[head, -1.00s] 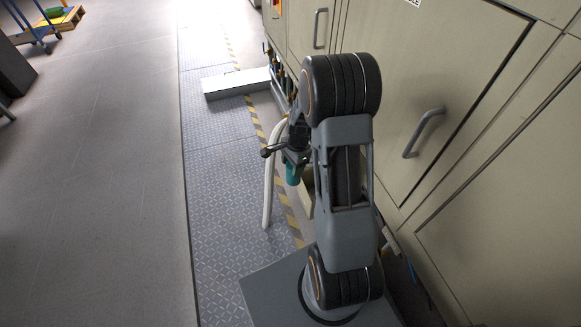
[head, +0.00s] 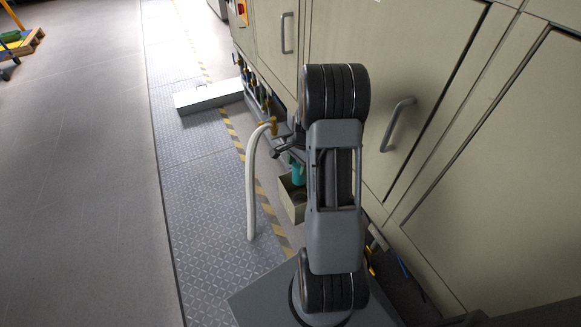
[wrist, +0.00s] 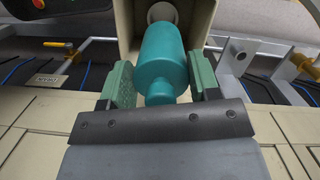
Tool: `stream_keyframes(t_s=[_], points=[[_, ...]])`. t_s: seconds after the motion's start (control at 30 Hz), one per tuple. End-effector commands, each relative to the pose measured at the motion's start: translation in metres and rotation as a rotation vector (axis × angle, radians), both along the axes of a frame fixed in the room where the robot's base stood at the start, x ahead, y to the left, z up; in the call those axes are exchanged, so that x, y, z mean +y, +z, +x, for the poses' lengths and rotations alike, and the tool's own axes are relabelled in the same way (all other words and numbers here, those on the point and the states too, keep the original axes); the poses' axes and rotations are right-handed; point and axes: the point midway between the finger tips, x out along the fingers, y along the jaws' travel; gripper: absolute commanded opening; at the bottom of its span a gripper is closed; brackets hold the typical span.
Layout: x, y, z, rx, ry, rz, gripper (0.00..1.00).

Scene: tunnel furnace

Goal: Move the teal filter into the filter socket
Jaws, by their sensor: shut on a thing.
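The teal filter (wrist: 163,58) is a cylinder with a narrower neck at its near end. In the wrist view it sits between the green jaws of my gripper (wrist: 161,78), which is shut on it. Beyond its far end is a beige box-like housing (wrist: 201,22) with a pale round opening (wrist: 162,12), which looks like the filter socket. The filter overlaps the lower part of that opening, so I cannot tell whether they touch. In the head view the filter (head: 298,173) shows just above or beside the beige housing (head: 293,204), partly hidden by my arm.
A white hose (head: 250,190) rises from the tread-plate floor (head: 205,215) left of my arm. Beige cabinets with handles (head: 397,123) stand close on the right. A pale box (head: 208,97) lies ahead on the floor. Pipes and yellow valves (wrist: 60,45) flank the housing. Open floor is left.

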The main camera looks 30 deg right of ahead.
Motion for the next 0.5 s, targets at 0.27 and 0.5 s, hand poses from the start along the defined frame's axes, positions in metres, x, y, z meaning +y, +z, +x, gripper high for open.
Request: stream_keyframes(t_s=[0.27,0.5], points=[[-0.014,-0.022,-0.002,0.001,0.001,0.0,0.3],[-0.014,-0.047,-0.002,-0.001,0.001,-0.001,0.3]])
